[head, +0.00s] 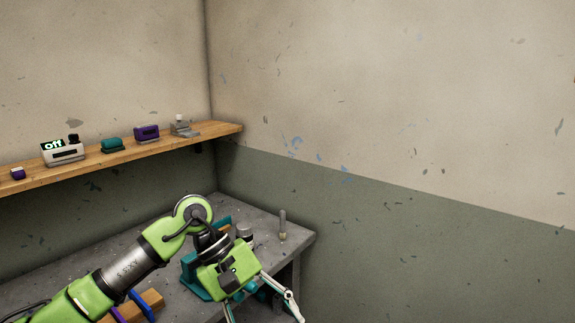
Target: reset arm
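My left arm comes in from the lower left, over the grey workbench (298,238). My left gripper (262,312) points down and right at the bottom of the head view. Its fingers are spread wide with nothing seen between them. The fingertips are at or just past the bottom edge. My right arm and gripper are not in view. I see no hinged screen that I can make out.
Teal equipment (190,277) stands on the bench, partly behind my arm. A grey upright post (282,226) stands near the bench corner. A wooden shelf (225,129) holds several small devices, including one marked "Off" (63,152). The bench meets the right wall.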

